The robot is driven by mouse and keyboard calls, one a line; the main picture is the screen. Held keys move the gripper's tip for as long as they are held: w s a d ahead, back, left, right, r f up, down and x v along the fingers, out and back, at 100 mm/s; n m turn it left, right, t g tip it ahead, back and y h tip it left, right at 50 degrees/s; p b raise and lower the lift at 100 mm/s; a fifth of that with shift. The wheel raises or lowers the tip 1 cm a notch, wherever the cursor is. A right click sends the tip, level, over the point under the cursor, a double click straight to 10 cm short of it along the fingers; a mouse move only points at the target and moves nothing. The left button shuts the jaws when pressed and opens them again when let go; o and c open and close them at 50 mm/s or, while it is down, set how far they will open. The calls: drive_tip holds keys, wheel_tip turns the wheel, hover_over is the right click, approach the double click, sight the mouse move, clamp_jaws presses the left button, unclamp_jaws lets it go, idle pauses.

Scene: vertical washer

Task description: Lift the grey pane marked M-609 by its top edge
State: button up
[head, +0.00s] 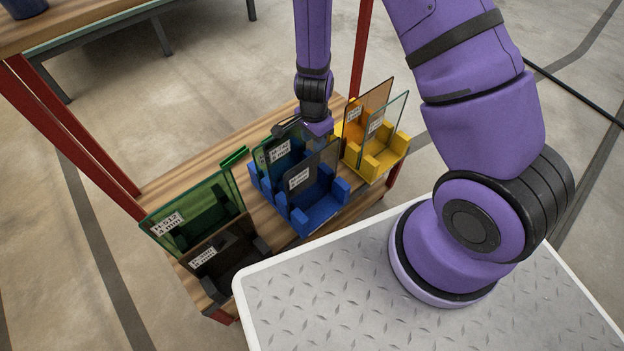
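A dark grey pane (317,172) with a white label stands in the blue rack (311,218), in its front slot. A dark brownish-grey pane (228,256), also labelled, stands in a dark holder at the front left. Both labels are too small to read surely, so I cannot tell which is M-609. My gripper (288,128) is above the blue rack, near the top edges of the panes there. Its fingers are small and partly hidden by my wrist; whether they are open or touching a pane cannot be made out.
A green pane (192,217) labelled H-512 stands at the left. Another green pane (274,150) stands behind the grey one. A yellow rack (380,160) at right holds an orange pane (367,112) and a clear pane (395,118). Red posts (85,140) rise from the wooden stand.

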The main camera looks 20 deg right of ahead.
wheel_tip(320, 180, down, 9)
drive_tip(key=shift+f, duration=0.15)
idle(0.6)
drive_tip(key=shift+c, duration=0.2)
clamp_jaws()
drive_tip(key=shift+w, duration=0.1)
idle(1.1)
